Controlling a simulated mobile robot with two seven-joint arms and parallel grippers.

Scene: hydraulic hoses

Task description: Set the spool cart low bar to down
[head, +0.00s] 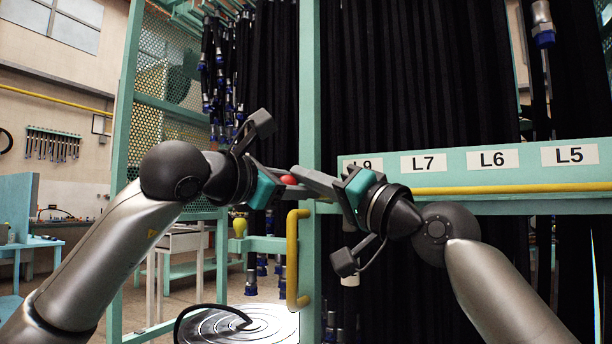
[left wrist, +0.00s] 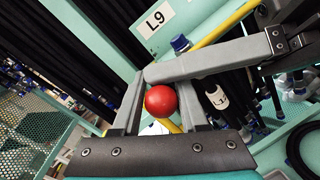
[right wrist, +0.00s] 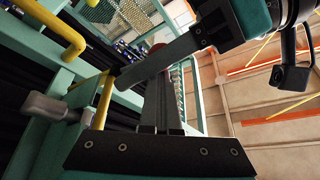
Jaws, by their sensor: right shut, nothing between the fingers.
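A red ball (left wrist: 161,101) sits between the fingers of my left gripper (left wrist: 160,85) and fills the gap; what it is fixed to is hidden. In the head view the ball (head: 289,180) shows as a small red patch beside my left gripper (head: 298,185). My right gripper (head: 312,178) is shut and empty, its fingers crossing close to the left fingers. In the right wrist view its fingers (right wrist: 162,95) lie together. A yellow bar (head: 480,190) runs along the labelled green beam. I cannot tell which part is the low bar.
A yellow handle (head: 292,258) stands on the green post (head: 310,100) just below the grippers. Black hoses (head: 420,75) hang behind the beam (head: 535,157). A round ringed plate (head: 240,325) lies low in front. A mesh panel (head: 165,75) is at left.

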